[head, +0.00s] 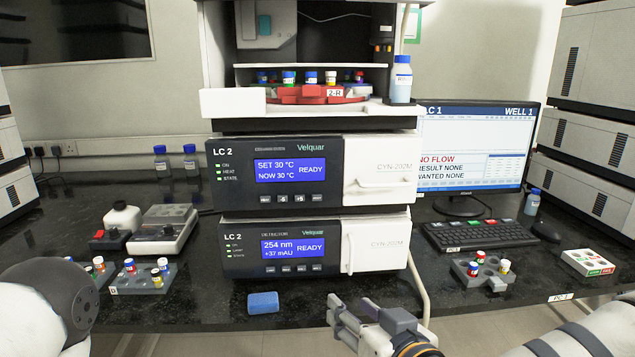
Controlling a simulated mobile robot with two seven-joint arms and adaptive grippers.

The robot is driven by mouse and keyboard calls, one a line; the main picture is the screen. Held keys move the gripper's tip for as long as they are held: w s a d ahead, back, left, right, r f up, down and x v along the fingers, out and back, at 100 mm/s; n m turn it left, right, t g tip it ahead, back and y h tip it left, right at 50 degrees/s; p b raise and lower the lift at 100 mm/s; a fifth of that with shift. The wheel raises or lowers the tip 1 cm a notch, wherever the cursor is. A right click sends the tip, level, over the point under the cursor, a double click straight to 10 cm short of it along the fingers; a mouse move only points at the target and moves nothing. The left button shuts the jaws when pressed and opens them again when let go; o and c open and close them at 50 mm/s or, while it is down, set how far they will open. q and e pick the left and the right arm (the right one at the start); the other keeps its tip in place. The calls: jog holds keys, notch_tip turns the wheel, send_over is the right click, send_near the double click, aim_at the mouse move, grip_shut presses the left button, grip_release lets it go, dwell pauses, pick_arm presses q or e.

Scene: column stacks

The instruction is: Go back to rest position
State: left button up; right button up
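My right gripper (351,303) is in the lower middle of the head view, at the front edge of the bench. Its two fingers stand apart with nothing between them. A blue block (263,302) lies on the bench to its left, apart from it. My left arm shows at the lower left edge; its gripper is out of the picture.
The LC 2 stack (315,190) stands mid-bench, with a red vial tray (318,94) in its upper opening. Grey vial racks (143,281) (484,277) stand left and right. A keyboard (478,235) lies before the monitor (474,148). A white box (587,263) sits far right.

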jog(key=s+a+f+g+y, duration=0.1)
jog(key=s+a+f+g, duration=0.15)
jog(key=s+f, duration=0.35)
jog(key=s+a+f+g+y, duration=0.1)
jog(key=s+a+f+g, duration=0.15)
jog(key=s+f, duration=0.4)
jog(key=s+d+f+g+h, duration=0.1)
jog(key=s+d+f+g, duration=0.15)
jog(key=s+f, duration=0.3)
jog(key=s+d+f+g+h, duration=0.1)
jog(key=s+d+f+g, duration=0.2)
jog(key=s, duration=0.4)
jog(key=s+d+f+m+g+h, duration=0.1)
jog(key=s+d+f+g+h, duration=0.1)
jog(key=s+d, duration=0.3)
jog(key=s+d+f+m+g+h, duration=0.1)
jog(key=s+d+f+g+h, duration=0.1)
jog(key=s+d, duration=0.4)
jog(key=d+f+g, duration=0.1)
jog(key=d, duration=0.2)
jog(key=shift+s+h, duration=0.25)
jog(key=shift+h, duration=0.05)
